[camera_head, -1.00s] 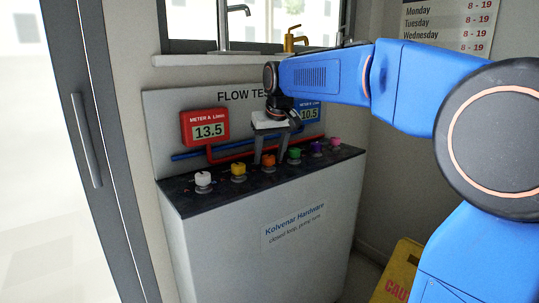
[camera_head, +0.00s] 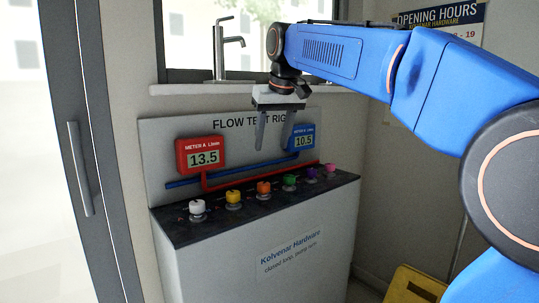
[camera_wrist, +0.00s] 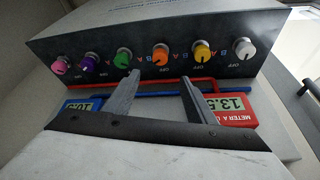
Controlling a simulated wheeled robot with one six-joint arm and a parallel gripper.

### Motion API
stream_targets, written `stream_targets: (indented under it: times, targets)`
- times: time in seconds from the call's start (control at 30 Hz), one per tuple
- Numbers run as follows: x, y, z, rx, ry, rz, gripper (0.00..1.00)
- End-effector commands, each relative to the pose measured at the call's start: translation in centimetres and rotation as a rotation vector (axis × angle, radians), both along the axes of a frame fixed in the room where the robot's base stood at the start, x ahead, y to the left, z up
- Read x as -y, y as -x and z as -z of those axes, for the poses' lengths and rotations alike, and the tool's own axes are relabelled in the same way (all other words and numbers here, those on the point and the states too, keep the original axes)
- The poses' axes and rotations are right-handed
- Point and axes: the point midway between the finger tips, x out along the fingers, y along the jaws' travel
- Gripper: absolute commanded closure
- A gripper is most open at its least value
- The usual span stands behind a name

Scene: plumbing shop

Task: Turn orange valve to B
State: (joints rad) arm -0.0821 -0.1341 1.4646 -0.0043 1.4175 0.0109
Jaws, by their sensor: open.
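The orange valve (camera_head: 263,188) is a small knob on the dark top of the flow test rig, between the yellow valve (camera_head: 233,197) and the green valve (camera_head: 289,181). In the wrist view the orange valve (camera_wrist: 160,56) shows ahead of and between my fingertips, with small A, B and OFF marks around the knobs. Its exact pointer setting is too small to tell. My gripper (camera_head: 272,146) is open and empty, above the valve row and apart from the orange valve. In the wrist view my gripper's (camera_wrist: 160,76) two fingers stand wide apart.
The white valve (camera_head: 197,207), purple valve (camera_head: 311,173) and pink valve (camera_head: 330,169) share the row. Red meter A (camera_head: 201,153) reads 13.5 and the blue meter (camera_head: 302,137) reads 10.5. Red and blue pipes run behind the valves. A yellow caution sign (camera_head: 412,287) stands at lower right.

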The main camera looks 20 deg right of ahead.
Motion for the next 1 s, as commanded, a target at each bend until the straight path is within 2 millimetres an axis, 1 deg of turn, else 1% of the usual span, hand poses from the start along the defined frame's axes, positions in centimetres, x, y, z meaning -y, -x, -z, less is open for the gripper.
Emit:
stream_targets:
  times: [0.1, 0.23, 0.73, 0.87, 0.97, 1.0]
  targets:
    - [0.0, 0.4, -1.1, 0.001, 0.0, 0.0, 0.49]
    - [0.1, 0.7, -1.7, -0.001, 0.0, 0.0, 0.49]
    - [0.1, 0.9, -1.7, -0.001, 0.0, 0.0, 0.49]
    - [0.4, 2.3, -0.5, 0.0, 0.0, 0.003, 0.49]
    - [0.9, 4.6, 1.4, 0.002, 0.0, 0.009, 0.49]
    - [1.1, 5.7, 2.5, 0.002, 0.0, 0.012, 0.49]
